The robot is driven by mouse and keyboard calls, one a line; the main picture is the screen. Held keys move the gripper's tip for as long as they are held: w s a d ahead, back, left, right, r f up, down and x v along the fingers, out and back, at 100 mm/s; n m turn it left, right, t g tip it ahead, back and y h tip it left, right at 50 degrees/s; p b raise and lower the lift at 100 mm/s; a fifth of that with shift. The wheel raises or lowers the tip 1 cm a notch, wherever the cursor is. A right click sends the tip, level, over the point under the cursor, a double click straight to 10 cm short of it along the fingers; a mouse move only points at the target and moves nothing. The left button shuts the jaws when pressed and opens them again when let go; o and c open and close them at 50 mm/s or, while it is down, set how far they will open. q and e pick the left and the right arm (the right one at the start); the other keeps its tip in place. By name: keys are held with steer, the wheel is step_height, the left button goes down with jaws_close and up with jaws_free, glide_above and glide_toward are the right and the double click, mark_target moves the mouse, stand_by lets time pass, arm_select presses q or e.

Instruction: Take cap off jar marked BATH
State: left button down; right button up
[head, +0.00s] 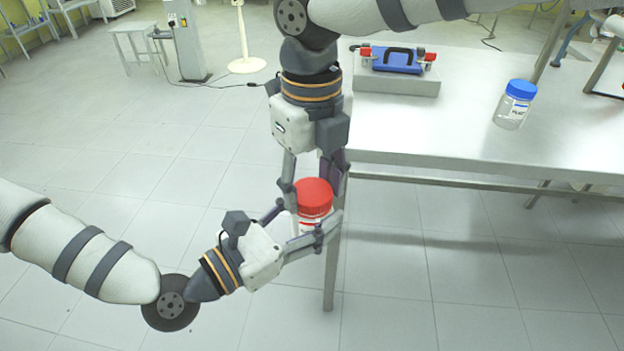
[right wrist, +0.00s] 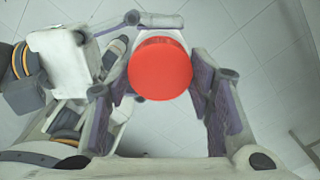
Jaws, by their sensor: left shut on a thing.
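A clear jar (head: 308,226) with a red cap (head: 313,196) is held up in the air beside the table, roughly upright. My left gripper (head: 303,230), the lower one, is shut on the jar's body below the cap. Its label is mostly hidden and I cannot read it. My right gripper (head: 314,190) points down from above with its fingers open on either side of the red cap. In the right wrist view the cap (right wrist: 160,70) sits between the fingers, with a small gap visible at the right; contact at the left is unclear.
A metal table (head: 440,130) stands behind and to the right. On it are a jar with a blue cap (head: 521,89) and a blue device with red ends (head: 397,59) on a grey block.

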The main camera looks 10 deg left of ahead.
mark_target(312, 191)
steer(key=shift+c, duration=0.3)
steer(key=shift+r, duration=0.1)
stand_by(0.4)
steer(key=shift+r, duration=1)
steer(key=shift+r, duration=2)
